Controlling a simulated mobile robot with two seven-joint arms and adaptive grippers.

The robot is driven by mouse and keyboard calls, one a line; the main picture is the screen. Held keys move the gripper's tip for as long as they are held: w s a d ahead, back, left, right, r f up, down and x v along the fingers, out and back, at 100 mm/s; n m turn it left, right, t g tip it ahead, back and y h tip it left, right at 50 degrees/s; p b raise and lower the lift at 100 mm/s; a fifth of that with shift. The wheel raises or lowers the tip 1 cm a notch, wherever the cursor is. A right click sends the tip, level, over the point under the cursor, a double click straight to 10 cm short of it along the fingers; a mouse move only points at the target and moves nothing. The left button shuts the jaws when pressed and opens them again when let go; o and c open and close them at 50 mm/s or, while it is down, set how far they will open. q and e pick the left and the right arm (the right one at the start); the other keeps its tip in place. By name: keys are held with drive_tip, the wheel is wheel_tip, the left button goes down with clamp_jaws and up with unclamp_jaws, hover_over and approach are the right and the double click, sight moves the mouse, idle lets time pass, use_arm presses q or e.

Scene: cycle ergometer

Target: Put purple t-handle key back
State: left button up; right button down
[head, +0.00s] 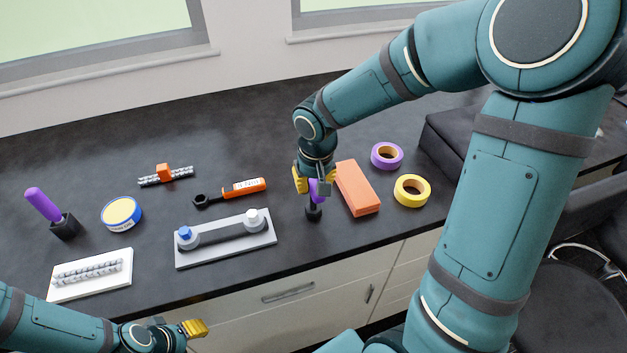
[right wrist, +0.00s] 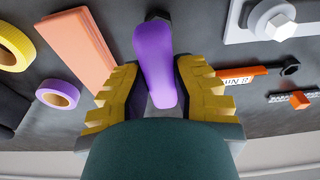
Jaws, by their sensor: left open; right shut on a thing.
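My right gripper (head: 314,184) is shut on a purple handle (head: 315,193) above the front part of the dark worktop. In the right wrist view the purple handle (right wrist: 156,62) lies between the yellow fingers, with a dark end beyond it. A dark piece (head: 313,213) shows below the handle; whether it touches the worktop I cannot tell. Another purple handle (head: 42,203) stands tilted in a black block holder (head: 65,228) at the far left. I cannot tell a T shape on either one. My left gripper (head: 194,328) is open and empty, low in front of the worktop.
A grey plate with a belt and two pulleys (head: 225,238) lies left of my right gripper. An orange block (head: 357,188) stands close on its right, with purple tape (head: 387,156) and yellow tape (head: 412,190) beyond. A black-orange tool (head: 230,193) and white tray (head: 120,270) lie left.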

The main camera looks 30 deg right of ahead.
unclamp_jaws()
idle(0.4)
idle(0.9)
drive_tip(key=shift+s+a+r+p, duration=0.1)
drive_tip(key=shift+s+r+p, duration=0.1)
drive_tip(key=shift+r+p, duration=1)
drive_tip(key=shift+s+a+r+p, duration=0.2)
drive_tip(key=shift+r+p, duration=0.45)
drive_tip(key=shift+r, duration=1.1)
drive_tip(key=shift+s+d+r+p, duration=0.1)
drive_tip(key=shift+s+r+p, duration=0.15)
drive_tip(key=shift+r+p, duration=0.95)
drive_tip(key=shift+r, duration=0.25)
drive_tip(key=shift+r, duration=0.1)
wheel_tip(320, 180, up, 12)
drive_tip(key=s, duration=0.1)
drive_tip(key=shift+s+a, duration=0.2)
drive_tip(key=shift+s, duration=0.15)
drive_tip(key=shift+f, duration=0.2)
